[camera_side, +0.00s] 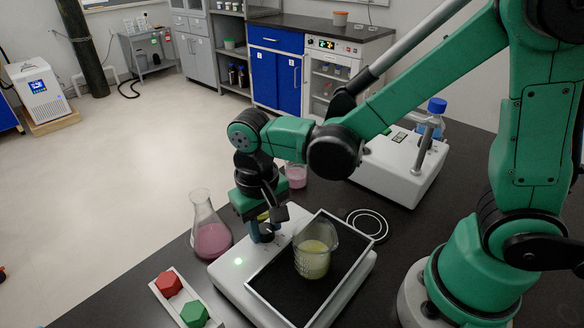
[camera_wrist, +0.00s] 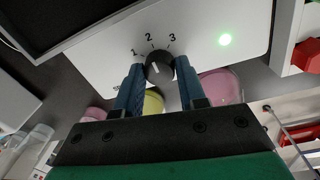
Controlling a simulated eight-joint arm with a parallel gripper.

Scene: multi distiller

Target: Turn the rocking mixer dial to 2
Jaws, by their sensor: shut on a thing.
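The rocking mixer (camera_side: 227,278) is a white base with a black tray (camera_side: 268,283) on top. A glass beaker (camera_side: 312,262) with yellow-green liquid stands on the tray. In the wrist view the black round dial (camera_wrist: 160,67) has the numbers 1, 2 and 3 printed along its upper edge. My gripper (camera_wrist: 160,76) is shut on the dial, one blue finger at each side. The dial's pointer mark is too small to read with certainty. A green light (camera_side: 238,262) glows on the mixer. In the side view the gripper (camera_side: 264,234) mostly hides the dial.
A flask of pink liquid (camera_side: 211,236) stands close left of the mixer. A rack with a red (camera_side: 168,284) and a green hexagonal piece (camera_side: 194,314) lies at the front left. Behind are another pink vessel (camera_side: 296,175) and a white device (camera_side: 395,170).

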